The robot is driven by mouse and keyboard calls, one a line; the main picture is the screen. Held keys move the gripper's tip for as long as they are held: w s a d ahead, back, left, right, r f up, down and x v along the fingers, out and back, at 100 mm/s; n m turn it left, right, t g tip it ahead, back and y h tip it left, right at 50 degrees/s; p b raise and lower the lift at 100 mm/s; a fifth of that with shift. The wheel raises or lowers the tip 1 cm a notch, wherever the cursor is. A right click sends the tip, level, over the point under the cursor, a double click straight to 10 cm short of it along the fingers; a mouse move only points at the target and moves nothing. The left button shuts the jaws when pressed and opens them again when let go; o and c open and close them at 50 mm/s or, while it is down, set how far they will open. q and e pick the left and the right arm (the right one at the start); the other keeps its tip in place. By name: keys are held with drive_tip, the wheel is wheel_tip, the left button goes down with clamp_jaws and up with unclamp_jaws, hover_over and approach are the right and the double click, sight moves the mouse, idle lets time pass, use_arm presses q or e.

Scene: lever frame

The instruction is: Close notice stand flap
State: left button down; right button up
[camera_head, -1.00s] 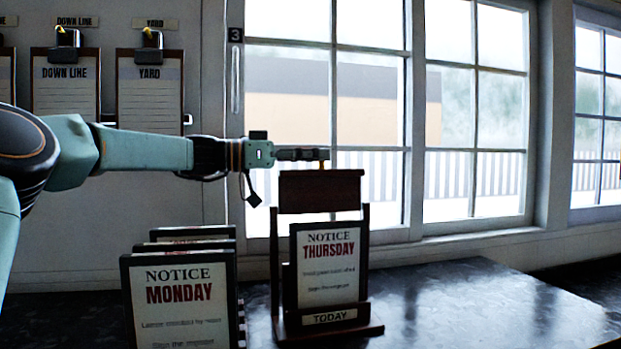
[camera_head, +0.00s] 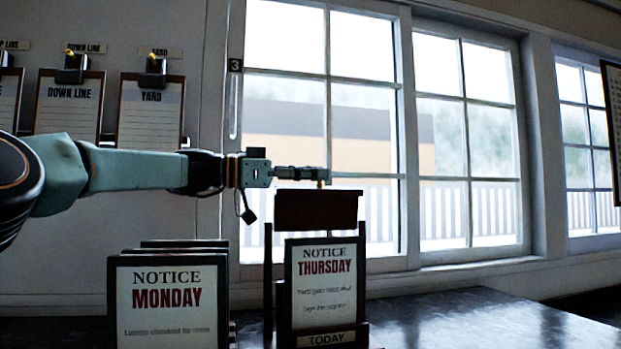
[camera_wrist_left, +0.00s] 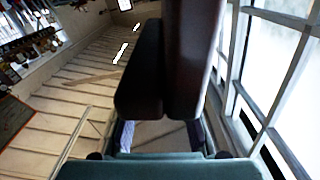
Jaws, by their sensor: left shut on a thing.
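The notice stand (camera_head: 270,296) is dark wood and holds a "NOTICE THURSDAY" card (camera_head: 324,285) above a "TODAY" label. Its flap (camera_head: 316,209), a dark red-brown panel, is raised above the top of the card, so the card is uncovered. My left gripper (camera_head: 318,174) reaches in from the left and is shut on the flap at its top edge, beside a small brass-coloured piece. In the left wrist view the dark flap (camera_wrist_left: 185,60) fills the middle, close to the fingers. My right gripper is not in view.
Framed boards stand left of the stand, the front one reading "NOTICE MONDAY" (camera_head: 168,305). Clipboards (camera_head: 150,112) hang on the wall behind my left arm. Windows (camera_head: 360,120) rise behind the stand. The dark counter (camera_head: 480,320) is clear to the right.

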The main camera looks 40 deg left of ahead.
sight(312, 188)
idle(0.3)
use_arm(q)
drive_tip(key=c, duration=1.2)
unclamp_jaws()
drive_tip(key=shift+w+d, duration=0.1)
drive_tip(key=shift+r, duration=0.1)
wheel_tip(312, 188, up, 10)
drive_tip(key=shift+f, duration=0.1)
drive_tip(key=shift+c, duration=0.4)
